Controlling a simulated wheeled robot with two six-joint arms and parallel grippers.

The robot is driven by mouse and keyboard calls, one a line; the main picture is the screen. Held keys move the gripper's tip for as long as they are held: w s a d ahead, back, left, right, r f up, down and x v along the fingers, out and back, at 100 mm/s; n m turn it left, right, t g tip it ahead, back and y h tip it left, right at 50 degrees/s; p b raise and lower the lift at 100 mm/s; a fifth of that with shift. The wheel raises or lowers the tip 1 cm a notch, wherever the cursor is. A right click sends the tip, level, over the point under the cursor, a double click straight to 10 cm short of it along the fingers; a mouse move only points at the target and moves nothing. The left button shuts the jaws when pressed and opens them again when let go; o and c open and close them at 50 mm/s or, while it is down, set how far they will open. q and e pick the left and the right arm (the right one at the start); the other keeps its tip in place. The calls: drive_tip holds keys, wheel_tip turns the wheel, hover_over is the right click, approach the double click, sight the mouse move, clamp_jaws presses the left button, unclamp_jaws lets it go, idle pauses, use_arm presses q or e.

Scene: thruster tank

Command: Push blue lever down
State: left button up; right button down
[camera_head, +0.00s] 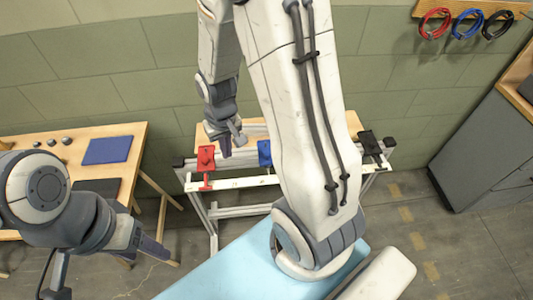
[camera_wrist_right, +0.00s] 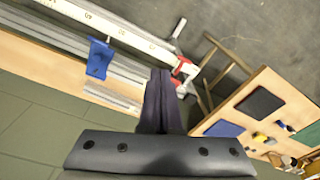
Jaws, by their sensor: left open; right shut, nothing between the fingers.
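The blue lever (camera_head: 265,153) stands on the metal frame in the head view, right beside my large white right arm link, which may cover part of it. In the right wrist view the blue lever (camera_wrist_right: 98,57) is on the rail, upper left of the fingers. My right gripper (camera_head: 228,148) is shut and empty, pointing down between the red lever and the blue lever. In the wrist view the shut fingers (camera_wrist_right: 160,88) are apart from the blue lever in the picture. My left gripper (camera_head: 150,252) is at the lower left, open, away from the levers.
A red lever (camera_head: 206,158) is left of the blue one, and a black lever (camera_head: 369,144) is on the right. A wooden table (camera_head: 130,140) with a blue mat (camera_head: 107,150) stands left. A grey cabinet (camera_head: 480,150) stands right. Coiled cables (camera_head: 467,24) hang on the wall.

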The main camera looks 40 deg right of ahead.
drive_tip(key=s+d+f+m, duration=0.1)
drive_tip(key=d+f+m, duration=0.1)
drive_tip(key=d+f, duration=0.2)
drive_tip(key=d+f+m, duration=0.2)
drive_tip(key=d+f, duration=0.2)
drive_tip(key=d, duration=0.6)
drive_tip(key=shift+s+h+p, duration=0.3)
drive_tip(key=shift+s+p, duration=0.05)
drive_tip(key=shift+p, duration=0.05)
drive_tip(key=b, duration=0.6)
hover_over(269, 165)
drive_tip(key=s, duration=0.1)
wheel_tip(269, 165, down, 7)
drive_tip(key=shift+a, duration=0.2)
